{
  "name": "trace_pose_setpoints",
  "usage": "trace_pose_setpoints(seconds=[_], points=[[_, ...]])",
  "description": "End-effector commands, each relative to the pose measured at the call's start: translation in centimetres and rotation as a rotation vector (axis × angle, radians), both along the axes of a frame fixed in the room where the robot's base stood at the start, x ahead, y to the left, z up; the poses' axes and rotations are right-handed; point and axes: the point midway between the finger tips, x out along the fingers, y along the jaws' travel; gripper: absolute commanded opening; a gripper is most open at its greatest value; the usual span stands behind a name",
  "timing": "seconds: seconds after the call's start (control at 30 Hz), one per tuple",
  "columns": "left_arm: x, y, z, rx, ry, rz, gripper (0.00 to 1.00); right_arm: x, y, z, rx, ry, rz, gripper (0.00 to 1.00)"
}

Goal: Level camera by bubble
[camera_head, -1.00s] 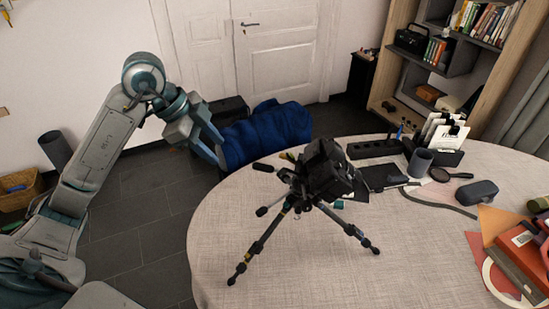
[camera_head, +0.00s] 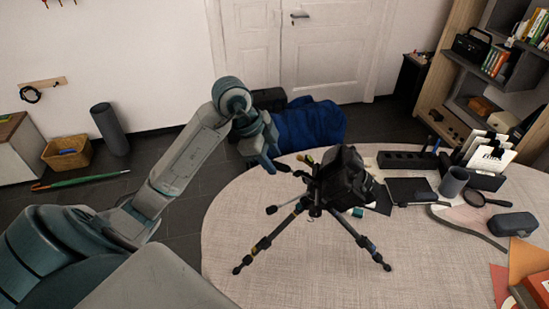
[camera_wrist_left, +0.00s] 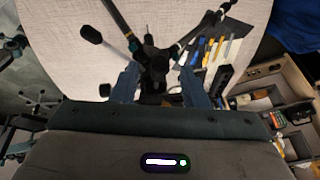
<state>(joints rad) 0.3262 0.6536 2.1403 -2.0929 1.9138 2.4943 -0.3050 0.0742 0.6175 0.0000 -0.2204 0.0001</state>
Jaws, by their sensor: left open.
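A black camera (camera_head: 347,180) sits on a small black tripod (camera_head: 316,205) with spread legs, standing on the round table (camera_head: 300,270). The camera looks tilted in the head view. Short handles stick out leftward from the tripod head. My left gripper (camera_head: 272,163) is just left of the tripod head, close to the upper handle's tip. In the left wrist view the two blue-grey fingers (camera_wrist_left: 158,88) are apart, with the dark tripod head (camera_wrist_left: 153,62) ahead of and between them. I cannot tell whether they touch it. The bubble cannot be made out. My right gripper is not in view.
Behind and right of the tripod are a black power strip (camera_head: 408,160), a grey cup (camera_head: 453,182), a magnifying glass (camera_head: 475,198) and a dark case (camera_head: 512,224). A blue bag (camera_head: 310,125) lies on the floor beyond the table. The front tabletop is clear.

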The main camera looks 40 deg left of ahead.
Motion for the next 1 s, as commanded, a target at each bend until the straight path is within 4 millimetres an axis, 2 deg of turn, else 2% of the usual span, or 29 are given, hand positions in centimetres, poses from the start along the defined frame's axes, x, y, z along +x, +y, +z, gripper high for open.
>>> trace_pose_setpoints(seconds=[0.2, 0.47, 0.5, 0.7, 1.0], points=[[0.4, -0.5, -1.4, 0.0, 0.001, 0.0, 0.41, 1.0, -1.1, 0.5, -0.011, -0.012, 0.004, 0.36], [0.5, -0.5, -1.6, 0.001, 0.0, -0.001, 0.41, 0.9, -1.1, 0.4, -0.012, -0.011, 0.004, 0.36], [0.5, -0.5, -1.6, 0.001, 0.0, -0.001, 0.39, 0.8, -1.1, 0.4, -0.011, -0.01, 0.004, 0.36], [0.4, -0.5, -1.6, 0.001, 0.0, -0.001, 0.0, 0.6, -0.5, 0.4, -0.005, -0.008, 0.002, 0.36], [0.5, -0.5, -1.7, -0.003, -0.002, 0.0, 0.0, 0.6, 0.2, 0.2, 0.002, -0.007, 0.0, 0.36]])
